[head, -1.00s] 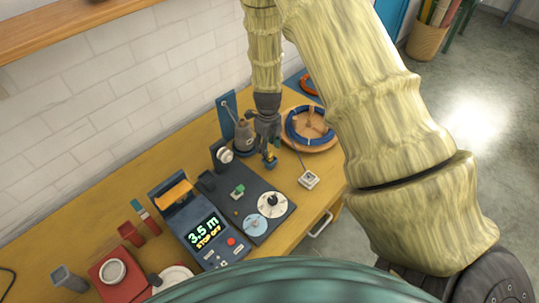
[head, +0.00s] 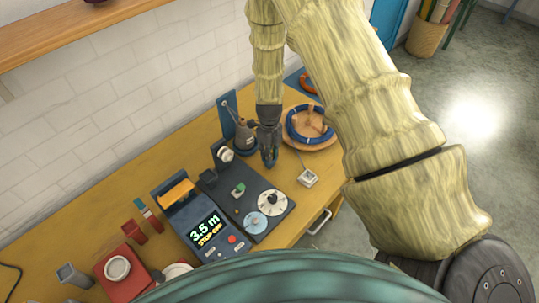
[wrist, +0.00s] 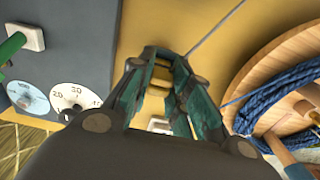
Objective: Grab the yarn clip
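My gripper (head: 270,160) hangs over the right edge of the dark plate on the workbench, and its teal fingers also show in the wrist view (wrist: 163,60). I cannot pick out the yarn clip with certainty. A small green piece on a white block (head: 238,190) sits on the dark plate, left of my gripper; it is at the upper left in the wrist view (wrist: 20,40). A small pale square piece (head: 308,178) with a cord lies right of my gripper.
The dark plate (head: 222,205) carries dials (head: 271,202). A display unit (head: 205,230) reads "3.5 m STOP OFF". A round wooden tray with blue yarn (head: 310,127) stands behind right. The wall is beyond.

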